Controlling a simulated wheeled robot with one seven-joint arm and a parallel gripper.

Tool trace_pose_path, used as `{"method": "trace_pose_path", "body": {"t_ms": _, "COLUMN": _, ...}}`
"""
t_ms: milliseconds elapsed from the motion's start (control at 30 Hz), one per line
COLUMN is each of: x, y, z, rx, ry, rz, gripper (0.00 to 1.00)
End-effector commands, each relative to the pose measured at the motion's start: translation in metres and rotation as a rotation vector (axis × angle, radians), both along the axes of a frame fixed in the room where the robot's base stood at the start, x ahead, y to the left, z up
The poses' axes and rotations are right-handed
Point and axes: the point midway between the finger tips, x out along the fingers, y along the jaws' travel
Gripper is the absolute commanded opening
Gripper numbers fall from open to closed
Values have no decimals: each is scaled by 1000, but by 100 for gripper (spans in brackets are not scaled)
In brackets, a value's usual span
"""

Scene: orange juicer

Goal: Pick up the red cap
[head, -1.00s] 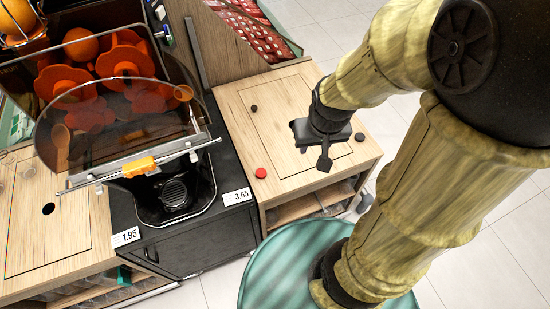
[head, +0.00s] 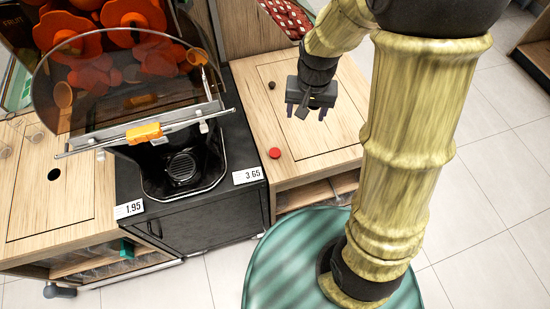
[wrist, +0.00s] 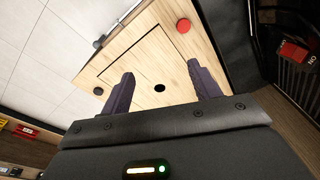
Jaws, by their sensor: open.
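The red cap (head: 274,153) is a small round disc lying flat on the wooden counter top (head: 315,140), near its front left edge beside the black juicer cabinet. It also shows in the wrist view (wrist: 183,25), at the top, beyond my fingertips and a little right of centre. My gripper (head: 305,112) is above the counter, behind and to the right of the cap in the head view. In the wrist view its two fingers (wrist: 160,75) are spread apart with nothing between them, and the cap is clear of both.
The orange juicer (head: 140,90) with its clear cover stands left of the counter on a black cabinet (head: 205,205) with price labels. A dark round hole (head: 272,85) is in the counter panel. The counter around the cap is otherwise bare. Tiled floor (head: 490,200) lies to the right.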

Motion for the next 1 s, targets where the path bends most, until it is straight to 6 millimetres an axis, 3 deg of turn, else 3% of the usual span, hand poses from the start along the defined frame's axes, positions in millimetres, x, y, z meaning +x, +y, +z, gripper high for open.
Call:
{"method": "trace_pose_path", "body": {"t_ms": 33, "x": 14, "y": 18, "z": -33, "rx": -1, "ry": 26, "rz": -12, "gripper": 62}}
{"method": "trace_pose_path", "body": {"t_ms": 100, "x": 29, "y": 38, "z": -55, "rx": -7, "ry": 56, "rz": -40, "gripper": 62}}
{"method": "trace_pose_path", "body": {"t_ms": 200, "x": 43, "y": 61, "z": -76, "rx": -14, "ry": 85, "rz": -74, "gripper": 62}}
{"method": "trace_pose_path", "body": {"t_ms": 300, "x": 49, "y": 73, "z": -86, "rx": -21, "ry": 99, "rz": -93, "gripper": 62}}
{"method": "trace_pose_path", "body": {"t_ms": 733, "x": 50, "y": 75, "z": -89, "rx": -22, "ry": 104, "rz": -99, "gripper": 62}}
{"method": "trace_pose_path", "body": {"t_ms": 1000, "x": 49, "y": 74, "z": -131, "rx": -23, "ry": 107, "rz": -101, "gripper": 62}}
